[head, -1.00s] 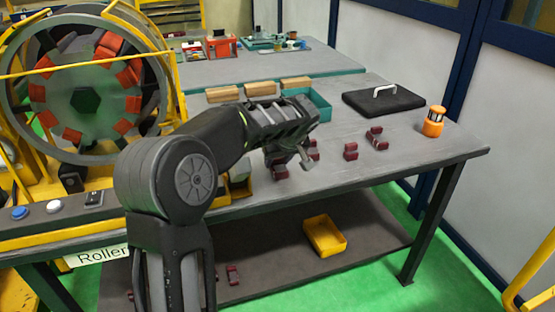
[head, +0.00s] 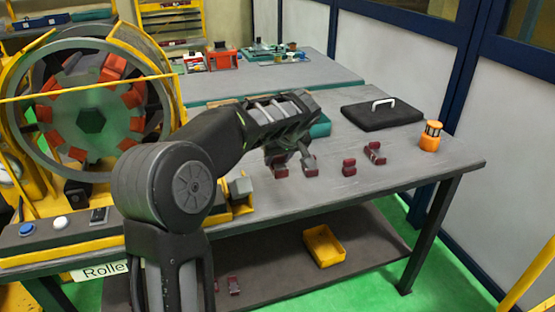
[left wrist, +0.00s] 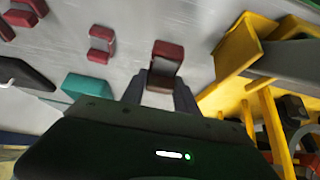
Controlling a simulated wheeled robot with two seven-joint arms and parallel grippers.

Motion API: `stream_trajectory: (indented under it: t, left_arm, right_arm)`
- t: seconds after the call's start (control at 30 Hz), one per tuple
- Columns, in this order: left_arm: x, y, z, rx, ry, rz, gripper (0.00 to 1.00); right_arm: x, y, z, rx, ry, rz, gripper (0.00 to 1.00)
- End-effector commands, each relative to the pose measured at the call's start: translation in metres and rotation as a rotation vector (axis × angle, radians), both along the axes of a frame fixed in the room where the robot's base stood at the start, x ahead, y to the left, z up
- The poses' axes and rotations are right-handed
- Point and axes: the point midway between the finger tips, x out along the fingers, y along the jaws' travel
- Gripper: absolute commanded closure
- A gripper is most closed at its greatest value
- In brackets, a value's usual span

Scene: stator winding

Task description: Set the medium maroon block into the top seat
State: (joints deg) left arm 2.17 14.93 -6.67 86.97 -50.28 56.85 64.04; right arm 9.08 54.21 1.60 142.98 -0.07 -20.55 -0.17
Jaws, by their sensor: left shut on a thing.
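My left gripper (head: 291,165) is over the front half of the grey table, its jaws pointing down. It is shut on a maroon block (head: 279,171). In the left wrist view this block (left wrist: 167,54) sits at the fingertips, one finger on each side. The round stator (head: 91,119) stands at the left, with a ring of red-orange blocks around a dark green hub. Its upper part (head: 76,66) looks grey-green, and I cannot clearly make out the top seat. My right gripper is out of view.
More maroon blocks (head: 349,167) lie right of my gripper. A black case (head: 382,114) and an orange bottle (head: 431,138) stand farther right. The stator's yellow frame (head: 182,98) borders the wheel.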

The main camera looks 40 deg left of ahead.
Motion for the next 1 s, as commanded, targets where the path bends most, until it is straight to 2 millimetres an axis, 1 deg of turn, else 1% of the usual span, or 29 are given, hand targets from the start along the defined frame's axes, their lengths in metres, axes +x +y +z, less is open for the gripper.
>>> stream_trajectory:
  t: [0.27,0.37,0.47,0.57,0.67,0.7,0.9,0.93,0.97,1.0]
  left_arm:
    - [0.001,0.000,0.001,0.000,-0.003,-0.002,1.00]
    - [0.003,-0.007,-0.001,0.002,-0.001,-0.032,1.00]
    - [0.008,-0.024,-0.006,0.005,0.002,-0.106,1.00]
    - [0.014,-0.052,-0.014,0.011,0.006,-0.227,1.00]
    - [0.018,-0.089,-0.025,0.015,0.008,-0.378,1.00]
    - [0.018,-0.104,-0.029,0.016,0.006,-0.439,1.00]
    - [0.011,-0.172,-0.049,0.016,-0.002,-0.699,1.00]
    - [0.008,-0.180,-0.057,0.016,-0.001,-0.727,1.00]
    - [0.003,-0.185,-0.070,0.019,0.000,-0.744,1.00]
    - [-0.003,-0.194,-0.080,0.020,-0.002,-0.767,1.00]
  right_arm:
    - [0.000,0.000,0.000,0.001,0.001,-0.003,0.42]
    - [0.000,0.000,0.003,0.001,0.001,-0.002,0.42]
    - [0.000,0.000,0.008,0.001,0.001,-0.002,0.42]
    - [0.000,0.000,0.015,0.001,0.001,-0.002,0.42]
    - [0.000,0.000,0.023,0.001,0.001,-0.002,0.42]
    - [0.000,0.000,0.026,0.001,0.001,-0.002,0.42]
    - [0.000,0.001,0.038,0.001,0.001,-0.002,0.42]
    - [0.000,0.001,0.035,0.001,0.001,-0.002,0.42]
    - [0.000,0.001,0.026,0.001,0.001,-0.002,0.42]
    - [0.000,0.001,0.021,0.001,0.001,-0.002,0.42]
